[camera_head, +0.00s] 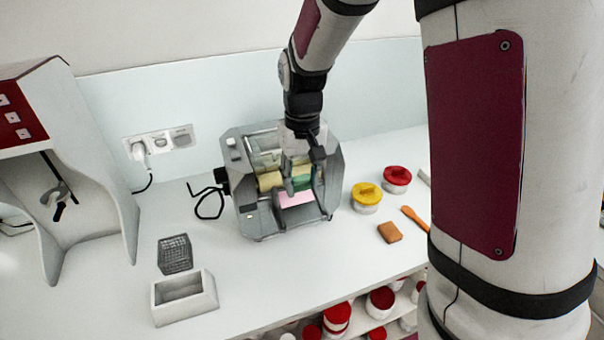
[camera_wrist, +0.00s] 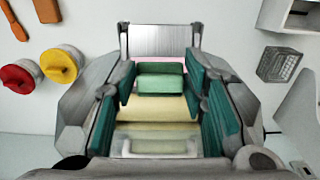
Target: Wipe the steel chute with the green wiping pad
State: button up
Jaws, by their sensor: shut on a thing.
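The green wiping pad (camera_wrist: 160,80) sits between the teal-lined fingers of my gripper (camera_wrist: 160,86) in the wrist view. My gripper is shut on it. In the head view my gripper (camera_head: 301,165) reaches down into the grey mill (camera_head: 256,218), in front of its yellow rollers (camera_head: 270,181). A pink patch (camera_head: 296,198) shows just below the fingers in the head view. Whether the pad touches the chute cannot be told.
Right of the mill stand a yellow-lidded jar (camera_head: 366,197) and a red-lidded jar (camera_head: 397,179), with a brown block (camera_head: 389,232) and an orange spatula (camera_head: 414,218). A wire basket (camera_head: 175,253) and white box (camera_head: 184,297) stand front left. Bench front is clear.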

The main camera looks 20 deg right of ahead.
aim_at(303, 218)
jog(key=f, duration=0.1)
jog(key=w+f+b, duration=0.1)
jog(key=f, duration=0.1)
jog(key=w+f+b, duration=0.1)
jog(key=shift+f, duration=0.25)
jog(key=shift+s+f+b, duration=0.1)
jog(key=shift+f+b, duration=0.2)
jog(key=shift+s+f+p, duration=0.1)
jog(key=shift+s+p, duration=0.4)
jog(key=shift+s, duration=0.5)
jog(key=shift+s+f+p, duration=0.3)
jog(key=shift+s+f, duration=0.3)
jog(key=shift+s, duration=0.3)
jog(key=shift+w+f, duration=0.25)
jog(key=shift+f, duration=0.2)
